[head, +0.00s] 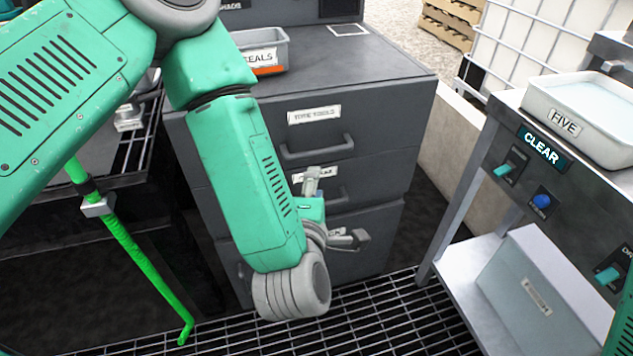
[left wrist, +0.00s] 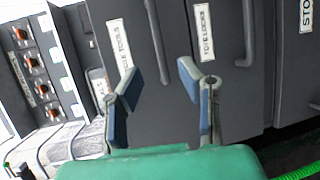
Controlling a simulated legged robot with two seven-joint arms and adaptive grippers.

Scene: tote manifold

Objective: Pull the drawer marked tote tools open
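A dark grey drawer cabinet stands in the head view. Its top drawer (head: 375,135) has a white label that seems to end in "TOOLS", its first word blurred, and a bar handle (head: 318,148). It looks shut. The second drawer's label is partly hidden behind my left gripper (head: 334,208), which is in front of the cabinet, low and apart from the top handle. In the left wrist view, the left gripper (left wrist: 160,80) is open and empty. One drawer handle (left wrist: 156,40) ends between its fingertips in the picture; contact is not visible. My right gripper is not in view.
A grey bin (head: 262,50) with a label ending in "EALS" sits on the cabinet top. At right, a bench (head: 500,110) with CLEAR buttons carries a white tray (head: 575,120) marked FIVE. The grating floor in front is bare.

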